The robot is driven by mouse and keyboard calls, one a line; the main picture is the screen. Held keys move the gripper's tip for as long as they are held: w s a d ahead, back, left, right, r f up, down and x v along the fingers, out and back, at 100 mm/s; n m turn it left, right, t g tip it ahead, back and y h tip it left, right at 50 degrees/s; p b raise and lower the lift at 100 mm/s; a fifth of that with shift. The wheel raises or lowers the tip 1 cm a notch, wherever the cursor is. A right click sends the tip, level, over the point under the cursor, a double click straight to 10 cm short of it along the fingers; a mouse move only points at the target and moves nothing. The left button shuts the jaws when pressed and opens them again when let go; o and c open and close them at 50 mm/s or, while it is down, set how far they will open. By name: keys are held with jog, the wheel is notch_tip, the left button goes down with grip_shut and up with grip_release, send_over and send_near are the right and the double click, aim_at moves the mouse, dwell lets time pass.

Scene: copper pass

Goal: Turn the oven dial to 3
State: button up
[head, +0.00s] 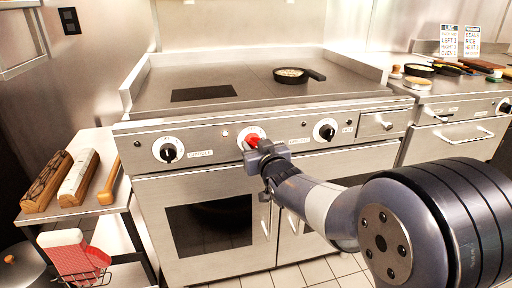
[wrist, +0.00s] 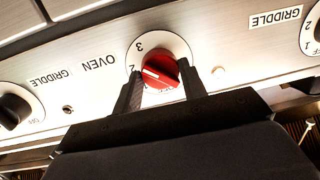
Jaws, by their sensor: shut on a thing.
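The oven dial is a red knob (wrist: 160,72) on a round white plate (wrist: 172,44) beside the label OVEN. My gripper (wrist: 160,80) is shut on it, one dark finger on each side. The white line on the knob points left in the wrist view, roughly at the 2. The 3 stands above that, at the plate's upper left. Part of the scale is hidden by the knob and fingers. In the head view the red knob (head: 252,139) shows at the front panel's middle, with my gripper (head: 259,148) against it.
Black griddle dials sit left (head: 168,150) and right (head: 326,130) of it on the panel. Oven door handles (head: 265,215) are below. A pan (head: 291,76) stands on the cooktop. A side table (head: 75,205) at left holds long wooden-based items.

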jog(key=shift+f+m+p, duration=0.1)
jog(key=shift+m+p, duration=0.2)
jog(key=shift+m, duration=1.2)
jog(key=shift+y, duration=0.3)
jog(key=o, duration=1)
jog(key=p+v, duration=0.1)
jog(key=v, duration=0.9)
jog(key=shift+s+d+p, duration=0.15)
jog(key=shift+s+p, duration=0.25)
jog(key=shift+w+f, duration=0.1)
